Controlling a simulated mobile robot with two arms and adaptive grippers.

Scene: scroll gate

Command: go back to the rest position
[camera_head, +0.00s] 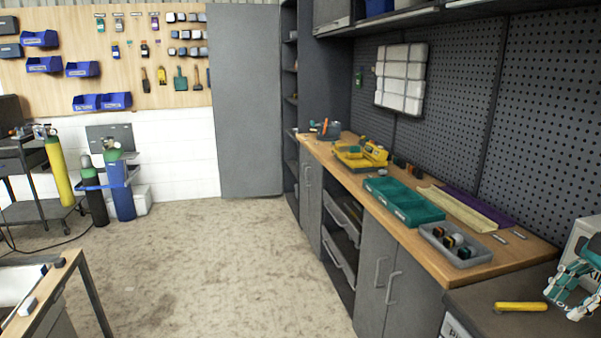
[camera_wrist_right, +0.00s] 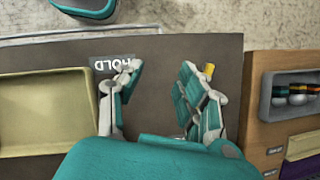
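My right gripper (camera_head: 572,290) is at the right edge of the head view, above the dark grey counter (camera_head: 475,322). In the right wrist view the gripper (camera_wrist_right: 160,82) has its two teal and grey fingers spread apart, with only bare counter between them. A yellow bar (camera_head: 520,306) lies on the counter, left of the gripper in the head view. A small yellow end (camera_wrist_right: 209,70) shows beside one finger in the wrist view, the rest hidden. My left gripper is not in view.
The wooden bench (camera_head: 410,242) holds a teal tray (camera_head: 404,201), a grey tray (camera_head: 456,244) with several small items, and a yellow device (camera_head: 361,155). Open floor (camera_head: 215,270) lies left of the bench.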

